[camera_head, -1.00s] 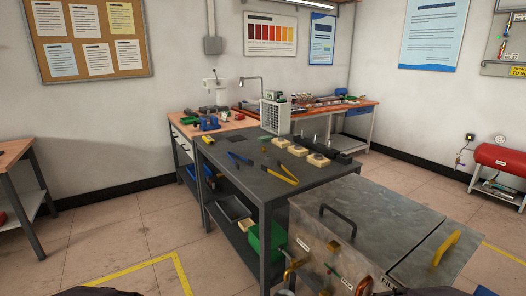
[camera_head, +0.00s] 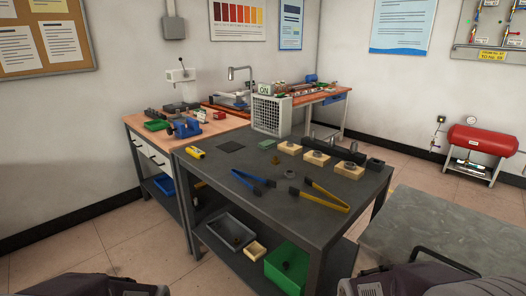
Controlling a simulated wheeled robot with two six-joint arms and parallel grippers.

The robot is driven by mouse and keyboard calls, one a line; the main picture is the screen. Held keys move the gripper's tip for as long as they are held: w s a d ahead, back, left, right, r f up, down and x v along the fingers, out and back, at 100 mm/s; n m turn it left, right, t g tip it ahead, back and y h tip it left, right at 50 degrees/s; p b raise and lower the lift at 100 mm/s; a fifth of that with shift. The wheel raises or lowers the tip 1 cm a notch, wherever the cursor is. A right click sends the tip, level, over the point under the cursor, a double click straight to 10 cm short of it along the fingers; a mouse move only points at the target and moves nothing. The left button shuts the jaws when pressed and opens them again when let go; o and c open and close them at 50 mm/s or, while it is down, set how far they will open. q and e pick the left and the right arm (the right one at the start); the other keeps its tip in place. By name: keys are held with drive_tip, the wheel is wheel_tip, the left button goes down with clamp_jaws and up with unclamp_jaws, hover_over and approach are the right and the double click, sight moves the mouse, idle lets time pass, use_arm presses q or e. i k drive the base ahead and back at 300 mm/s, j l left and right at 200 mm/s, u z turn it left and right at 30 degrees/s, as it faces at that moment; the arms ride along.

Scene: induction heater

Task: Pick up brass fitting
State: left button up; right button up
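I cannot single out a brass fitting for certain. Several small parts lie on the dark workbench (camera_head: 330,228). Wooden blocks (camera_head: 316,157) near its back right edge carry dark ring-like parts. Blue-handled tongs (camera_head: 250,180) and yellow-handled tongs (camera_head: 322,197) lie on the bench top. Dark parts of my arms show at the bottom left and bottom right, but neither gripper's fingertips are in view.
A white heater unit (camera_head: 271,116) stands at the bench's back edge. A grey tray (camera_head: 228,229) and a green bin (camera_head: 288,265) sit on the lower shelf. A wooden-topped bench with a blue vise (camera_head: 184,127) adjoins behind left. A grey metal surface (camera_head: 430,225) is at right.

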sight(275, 161)
drive_tip(key=i+j, duration=0.2)
drive_tip(key=j, duration=0.15)
drive_tip(key=i+j+z, duration=0.15)
drive_tip(key=i+j, duration=0.2)
drive_tip(key=j, duration=0.3)
drive_tip(key=i+j+z, duration=0.1)
drive_tip(key=j, duration=0.3)
drive_tip(key=i+j+z, duration=0.1)
drive_tip(key=i+j, duration=0.3)
drive_tip(key=j, duration=0.35)
